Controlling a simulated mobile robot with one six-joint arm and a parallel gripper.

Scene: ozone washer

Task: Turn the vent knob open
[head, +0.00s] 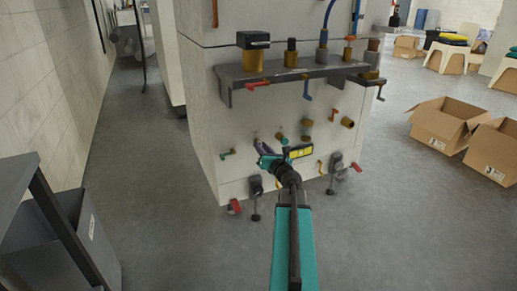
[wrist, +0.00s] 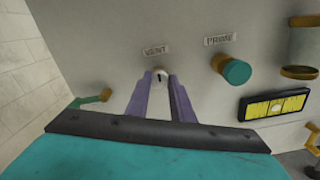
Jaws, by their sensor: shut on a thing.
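The vent knob (wrist: 160,71) is a small pale round knob with a dark mark, just under the VENT label (wrist: 155,49) on the pale panel in the wrist view. My gripper (wrist: 161,80) has its two purple fingers on either side of the knob, shut on it. In the head view my gripper (head: 261,145) reaches the lower front of the pale machine (head: 205,130). The knob is too small and covered to make out there. The knob's lower part is hidden between the fingers.
A teal-capped PRIME knob (wrist: 236,71) sticks out right of the vent knob. A yellow display (wrist: 275,105) is below it. A green-and-orange lever (wrist: 92,99) is left of my fingers. A dark shelf (head: 300,72) with valves juts out above. Open boxes (head: 442,125) stand right.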

